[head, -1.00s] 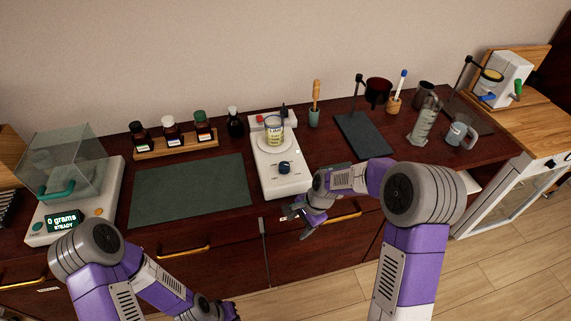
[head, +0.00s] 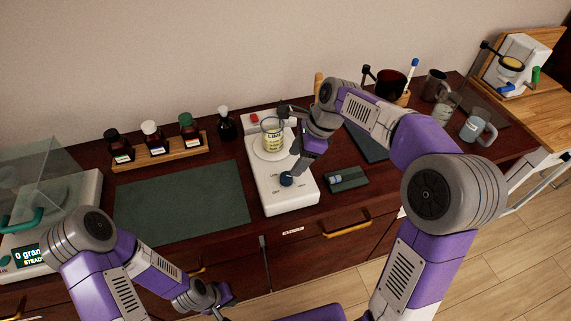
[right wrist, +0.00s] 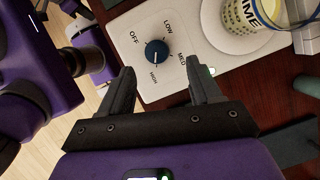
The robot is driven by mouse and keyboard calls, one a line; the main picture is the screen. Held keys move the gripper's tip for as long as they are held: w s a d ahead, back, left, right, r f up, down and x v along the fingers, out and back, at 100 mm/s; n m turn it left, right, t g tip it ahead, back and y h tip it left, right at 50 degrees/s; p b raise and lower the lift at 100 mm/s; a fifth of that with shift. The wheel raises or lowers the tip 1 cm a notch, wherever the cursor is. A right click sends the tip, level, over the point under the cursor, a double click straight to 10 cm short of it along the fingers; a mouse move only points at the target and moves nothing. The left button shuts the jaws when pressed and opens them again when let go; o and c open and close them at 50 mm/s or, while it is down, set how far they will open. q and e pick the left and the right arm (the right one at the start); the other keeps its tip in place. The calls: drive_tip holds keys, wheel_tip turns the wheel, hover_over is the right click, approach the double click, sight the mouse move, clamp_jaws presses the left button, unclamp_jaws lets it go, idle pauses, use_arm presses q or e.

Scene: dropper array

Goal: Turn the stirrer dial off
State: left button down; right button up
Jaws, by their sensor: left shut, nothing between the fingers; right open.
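The white stirrer (head: 267,190) stands on the bench with its dark blue dial (head: 286,180) near the front. In the right wrist view the dial (right wrist: 157,52) sits among the labels OFF, LOW, MED and HIGH. A small pale mark shows on its face, but its exact direction is hard to tell. My right gripper (right wrist: 160,68) is open and empty, its fingertips apart on either side just short of the dial. In the head view it comes down over the stirrer's right side. My left gripper (head: 222,303) is shut and empty, low in front of the drawers.
A beaker with a yellow label (head: 272,139) stands on the stirrer plate, close to my right arm. A dark green mat (head: 180,203) lies left of the stirrer. A small dark device (head: 347,179) lies on its right. A bottle rack (head: 160,151) stands behind the mat.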

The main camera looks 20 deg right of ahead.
sight(287, 176)
drive_tip(key=x, duration=0.2)
drive_tip(key=b+x, duration=0.1)
drive_tip(key=x, duration=0.3)
drive_tip(key=shift+s+a+f+b, duration=0.15)
drive_tip(key=shift+s+b, duration=0.15)
drive_tip(key=shift+b, duration=0.05)
